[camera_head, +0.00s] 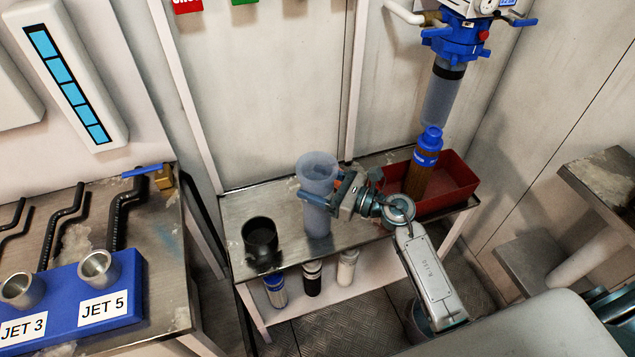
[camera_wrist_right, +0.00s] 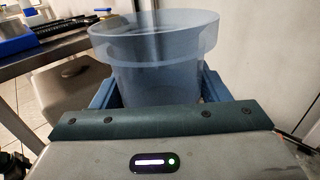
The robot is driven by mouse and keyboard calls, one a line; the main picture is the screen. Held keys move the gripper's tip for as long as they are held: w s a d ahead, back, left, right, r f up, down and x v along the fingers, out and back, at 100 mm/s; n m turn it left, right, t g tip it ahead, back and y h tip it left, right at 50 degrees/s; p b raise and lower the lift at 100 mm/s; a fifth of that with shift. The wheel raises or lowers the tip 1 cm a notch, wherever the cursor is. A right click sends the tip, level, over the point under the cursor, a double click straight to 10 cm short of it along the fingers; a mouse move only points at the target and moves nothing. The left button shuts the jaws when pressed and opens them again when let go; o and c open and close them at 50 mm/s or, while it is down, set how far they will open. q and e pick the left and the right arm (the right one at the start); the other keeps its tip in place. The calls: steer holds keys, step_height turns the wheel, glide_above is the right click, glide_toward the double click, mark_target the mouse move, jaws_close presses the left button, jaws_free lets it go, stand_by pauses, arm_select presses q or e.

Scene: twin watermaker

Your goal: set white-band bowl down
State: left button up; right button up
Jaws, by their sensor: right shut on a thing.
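The bowl (camera_head: 318,215) is a tall, translucent blue-grey cup standing upright at the middle of the steel bench. I see no clear white band on it. My right gripper (camera_head: 325,192) is shut around its body below the wide rim, and the wrist view shows the bowl (camera_wrist_right: 155,55) upright between the fingers (camera_wrist_right: 158,90). The bowl's foot is at or just above the bench top; I cannot tell whether it touches. My left gripper is not in view.
A black cup (camera_head: 260,240) stands left of the bowl. A red tray (camera_head: 458,185) to the right holds a brown cartridge with a blue top (camera_head: 425,160). A blue filter head with a grey bowl (camera_head: 442,95) hangs above. Several small cartridges (camera_head: 312,278) stand on the lower shelf.

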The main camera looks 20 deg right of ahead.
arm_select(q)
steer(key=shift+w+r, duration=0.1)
arm_select(e)
steer(key=o, duration=1.2)
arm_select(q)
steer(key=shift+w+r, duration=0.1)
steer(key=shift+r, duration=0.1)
arm_select(e)
steer(key=shift+s+d, duration=0.2)
steer(key=shift+d, duration=0.05)
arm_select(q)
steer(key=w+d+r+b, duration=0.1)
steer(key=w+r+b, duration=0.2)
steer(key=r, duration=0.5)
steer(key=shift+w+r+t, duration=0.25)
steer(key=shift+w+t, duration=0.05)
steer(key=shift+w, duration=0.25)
arm_select(e)
steer(key=v, duration=1.1)
steer(key=shift+s+d, duration=0.1)
steer(key=shift+s, duration=0.05)
